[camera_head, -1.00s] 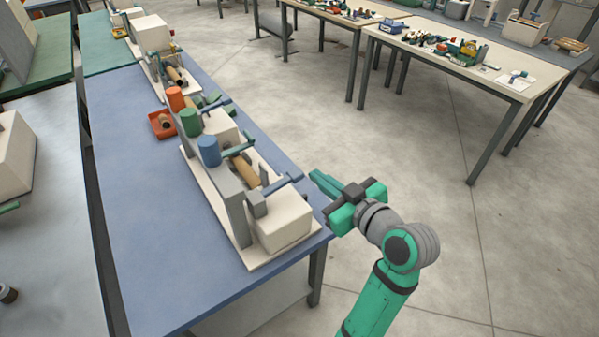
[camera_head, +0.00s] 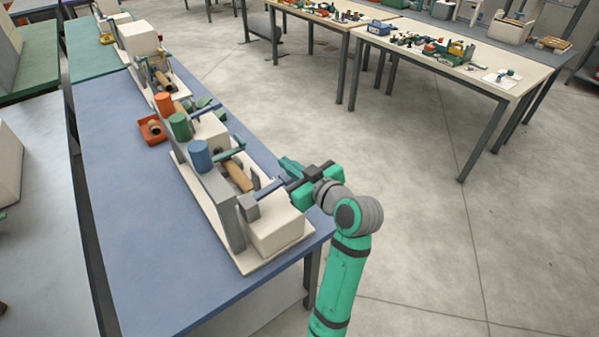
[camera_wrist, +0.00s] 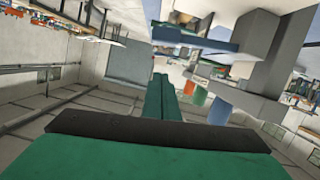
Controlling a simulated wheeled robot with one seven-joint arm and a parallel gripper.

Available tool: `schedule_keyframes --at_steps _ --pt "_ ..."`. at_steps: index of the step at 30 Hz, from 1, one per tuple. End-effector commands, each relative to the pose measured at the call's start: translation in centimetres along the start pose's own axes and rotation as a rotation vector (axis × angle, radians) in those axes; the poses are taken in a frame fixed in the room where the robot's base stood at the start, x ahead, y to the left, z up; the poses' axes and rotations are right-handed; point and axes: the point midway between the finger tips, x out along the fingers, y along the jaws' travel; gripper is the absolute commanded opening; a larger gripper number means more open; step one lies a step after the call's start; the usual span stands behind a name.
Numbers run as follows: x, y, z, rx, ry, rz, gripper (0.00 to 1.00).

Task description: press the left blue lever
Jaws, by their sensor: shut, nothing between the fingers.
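The blue lever (camera_head: 269,189) sticks out from a grey bracket at the near end of the winder (camera_head: 277,231). It also shows in the wrist view (camera_wrist: 195,39), above the fingertips and slightly right. My gripper (camera_head: 287,166) is shut and empty, close by the lever's outer end on the right side of the winder. In the wrist view its green fingers (camera_wrist: 165,82) lie together, with a visible gap below the lever. In the head view the fingers partly overlap the lever's end, so contact there cannot be told.
A green lever (camera_head: 229,154) and a wooden roller (camera_head: 239,176) sit farther along the winder. Blue (camera_head: 199,155), green (camera_head: 180,126) and orange (camera_head: 163,104) cylinders stand on its left. The blue tabletop (camera_head: 130,190) is clear at left; open floor lies right.

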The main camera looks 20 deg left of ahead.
Motion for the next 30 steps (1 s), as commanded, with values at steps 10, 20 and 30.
schedule_keyframes --at_steps 10,20,30 --pt "0.7 0.0 3.6 0.002 -0.002 0.000 0.00" --pt "0.7 0.0 3.8 0.001 -0.001 0.001 0.00" --pt "1.6 0.4 7.3 0.252 -0.002 -0.062 0.00"
